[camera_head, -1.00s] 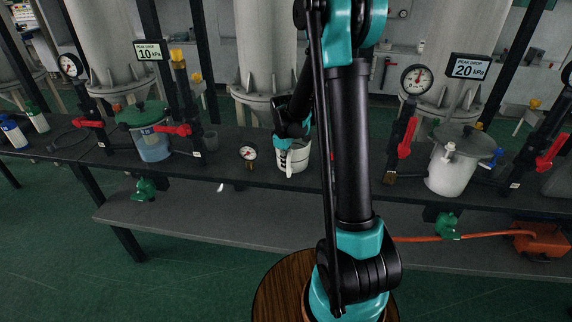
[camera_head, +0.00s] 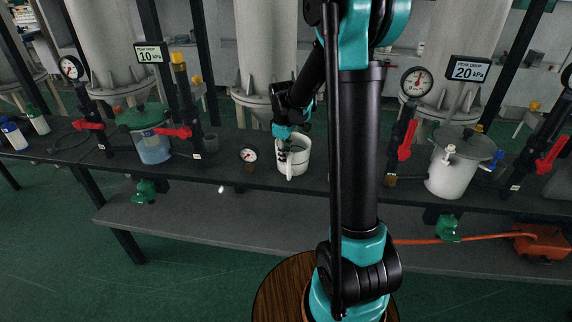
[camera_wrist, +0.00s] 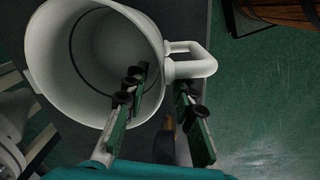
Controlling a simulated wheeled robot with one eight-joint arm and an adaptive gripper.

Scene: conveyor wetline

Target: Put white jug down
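The white jug (camera_head: 301,158) stands on the dark bench at the middle of the head view, its handle toward me. In the wrist view the jug (camera_wrist: 48,62) is seen from above with its empty inside showing; its handle (camera_wrist: 204,66) points right. One finger overlaps the jug's opening, the other is just below the handle.
A small gauge (camera_head: 249,156) lies left of the jug. A green-lidded blue vessel (camera_head: 152,148) stands further left, a grey-lidded white vessel (camera_head: 451,174) at right. Red-handled valves and posts flank them. The bench (camera_head: 225,174) has bare room near the gauge.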

